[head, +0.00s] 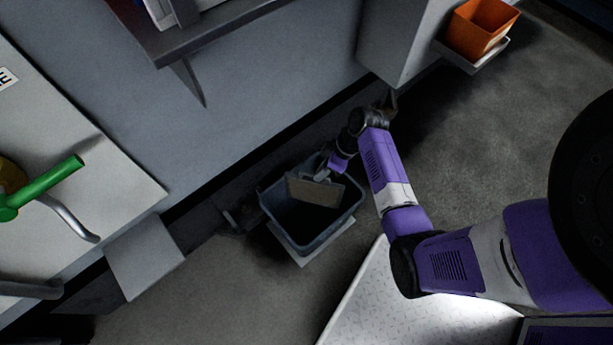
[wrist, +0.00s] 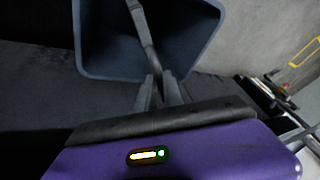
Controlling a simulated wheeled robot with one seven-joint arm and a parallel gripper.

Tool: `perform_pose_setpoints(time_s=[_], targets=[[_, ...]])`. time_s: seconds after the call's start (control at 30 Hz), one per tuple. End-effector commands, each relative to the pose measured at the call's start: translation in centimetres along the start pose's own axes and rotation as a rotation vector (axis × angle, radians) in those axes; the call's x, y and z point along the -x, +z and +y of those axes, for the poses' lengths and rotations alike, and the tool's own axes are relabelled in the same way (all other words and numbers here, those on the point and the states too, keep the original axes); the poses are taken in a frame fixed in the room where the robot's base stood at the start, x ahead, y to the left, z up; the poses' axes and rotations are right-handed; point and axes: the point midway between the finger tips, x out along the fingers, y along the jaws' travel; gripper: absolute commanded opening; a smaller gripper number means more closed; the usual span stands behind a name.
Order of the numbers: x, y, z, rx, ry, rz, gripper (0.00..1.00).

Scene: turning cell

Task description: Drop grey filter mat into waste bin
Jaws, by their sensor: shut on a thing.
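The waste bin (head: 353,205) is a blue-grey open bin on a light base, low against the wall in the head view. It also fills the upper part of the wrist view (wrist: 93,72). The grey filter mat (head: 314,191) is a flat grey-beige rectangle over the bin's opening in the head view. In the wrist view the mat (wrist: 141,25) shows nearly edge-on as a thin strip running from the fingers over the bin's dark inside. My gripper (head: 322,175) is shut on the mat's edge. The bin's floor is too dark to make out.
An orange container (head: 479,28) stands on a small ledge at the upper right. A green handle (head: 50,182) sticks out from the pale machine at the left. A grey shelf (head: 215,32) juts from the wall above. The floor at lower left (head: 215,300) is clear.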

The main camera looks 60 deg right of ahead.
Motion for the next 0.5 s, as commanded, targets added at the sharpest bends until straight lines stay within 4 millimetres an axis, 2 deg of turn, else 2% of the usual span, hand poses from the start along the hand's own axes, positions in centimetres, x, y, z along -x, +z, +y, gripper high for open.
perform_pose_setpoints(time_s=[0.23,0.27,0.37,0.5], targets=[[0.0,-0.03,0.01,0.001,0.0,0.0,0.0],[0.0,-0.03,0.01,0.001,0.0,0.0,0.17],[0.0,-0.03,0.01,0.001,0.0,0.0,0.36],[-0.01,-0.02,0.01,0.0,0.0,0.0,0.36]])
